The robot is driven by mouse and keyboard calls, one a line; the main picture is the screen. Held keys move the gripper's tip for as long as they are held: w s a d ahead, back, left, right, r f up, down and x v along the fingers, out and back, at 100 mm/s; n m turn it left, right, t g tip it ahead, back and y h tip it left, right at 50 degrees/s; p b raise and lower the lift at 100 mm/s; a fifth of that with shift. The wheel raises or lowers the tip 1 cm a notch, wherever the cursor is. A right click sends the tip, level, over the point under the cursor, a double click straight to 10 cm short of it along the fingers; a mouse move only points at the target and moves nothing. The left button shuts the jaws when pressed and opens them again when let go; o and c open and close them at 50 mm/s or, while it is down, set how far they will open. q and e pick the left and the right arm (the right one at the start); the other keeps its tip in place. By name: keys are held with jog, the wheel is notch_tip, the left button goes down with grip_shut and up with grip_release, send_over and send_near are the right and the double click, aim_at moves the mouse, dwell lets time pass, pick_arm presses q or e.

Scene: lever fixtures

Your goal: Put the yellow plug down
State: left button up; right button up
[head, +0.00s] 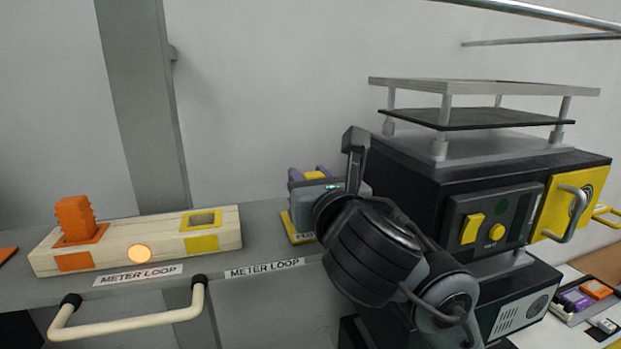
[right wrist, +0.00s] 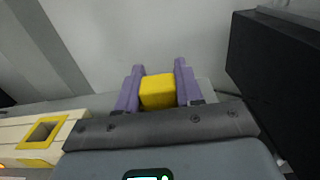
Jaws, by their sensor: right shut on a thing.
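The yellow plug (right wrist: 158,92) sits between the purple fingers of my right gripper (right wrist: 160,72) in the right wrist view. In the head view my right gripper (head: 308,172) is shut on it, over the grey shelf right of the cream block, and only a bit of the plug (head: 315,175) shows. A yellow plate (head: 294,232) with a partly hidden label lies on the shelf below the gripper. Whether the plug touches it is hidden. My left gripper is not in view.
The cream METER LOOP block (head: 150,245) holds an orange plug (head: 76,217) and has an empty yellow-framed socket (head: 202,219). A black machine (head: 440,180) stands close on the right. A cream handle (head: 130,322) juts from the shelf front.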

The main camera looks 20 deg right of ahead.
jog(key=shift+f, duration=0.1)
jog(key=shift+f, duration=0.15)
jog(key=o, duration=1)
jog(key=shift+s+r, duration=0.1)
jog(key=shift+r, duration=0.15)
jog(key=shift+s+a, duration=0.1)
jog(key=shift+s, duration=0.25)
jog(key=s, duration=0.3)
jog(key=s+b, duration=0.1)
jog(key=s, duration=0.7)
jog(key=shift+a+b, duration=0.3)
jog(key=shift+a, duration=0.05)
